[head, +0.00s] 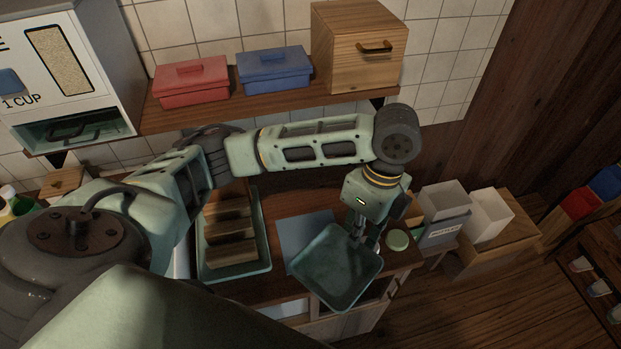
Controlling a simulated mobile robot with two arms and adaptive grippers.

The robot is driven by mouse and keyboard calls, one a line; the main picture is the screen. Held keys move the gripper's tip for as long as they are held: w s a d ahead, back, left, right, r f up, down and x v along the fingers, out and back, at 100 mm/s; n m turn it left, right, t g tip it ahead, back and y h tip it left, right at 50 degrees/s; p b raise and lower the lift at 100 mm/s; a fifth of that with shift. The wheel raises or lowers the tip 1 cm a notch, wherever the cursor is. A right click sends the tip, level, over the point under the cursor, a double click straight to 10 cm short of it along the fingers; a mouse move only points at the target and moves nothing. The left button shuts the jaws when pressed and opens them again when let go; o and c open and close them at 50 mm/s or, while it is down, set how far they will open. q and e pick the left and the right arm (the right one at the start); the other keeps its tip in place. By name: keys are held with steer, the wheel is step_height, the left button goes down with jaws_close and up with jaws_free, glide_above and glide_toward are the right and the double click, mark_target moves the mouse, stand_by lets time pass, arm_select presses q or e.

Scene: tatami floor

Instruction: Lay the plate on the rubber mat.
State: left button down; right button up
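The dark green square plate (337,270) is at the lower middle of the head view, tilted, with its inner face showing. My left gripper (362,238) points down at the plate's upper right edge and appears shut on its rim. The rubber mat (301,232) is a flat blue-grey sheet on the wooden counter, up and left of the plate. The plate hides the mat's lower right part. I cannot tell whether the plate touches the mat or counter. My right gripper is not in view.
A green tray (263,264) with several wooden blocks lies left of the mat. A pale green round item (397,240) sits right of the gripper. Above, a shelf (220,112) bears a red box (191,85), a blue box (274,72) and a wooden box (350,60).

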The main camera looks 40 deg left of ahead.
arm_select(q)
steer(key=w+a+f+m, duration=0.2)
steer(key=w+a+f+m+p, duration=0.1)
steer(key=w+a+f+m, duration=0.1)
steer(key=a+f, duration=0.1)
steer(key=w+a+f+m+y, duration=0.1)
steer(key=w+a+f+m, duration=0.1)
steer(key=f, duration=0.1)
steer(key=shift+w+a+m, duration=0.2)
steer(key=shift+m, duration=0.1)
steer(key=shift+w+a+f, duration=0.2)
steer(key=x, duration=0.1)
steer(key=p+x, duration=0.1)
steer(key=x, duration=0.1)
steer(key=shift+w+d+f+p, duration=0.15)
steer(key=shift+w+f+p, duration=0.15)
steer(key=shift+f, duration=0.1)
steer(key=shift+f+t, duration=0.25)
steer(key=shift+t, duration=0.05)
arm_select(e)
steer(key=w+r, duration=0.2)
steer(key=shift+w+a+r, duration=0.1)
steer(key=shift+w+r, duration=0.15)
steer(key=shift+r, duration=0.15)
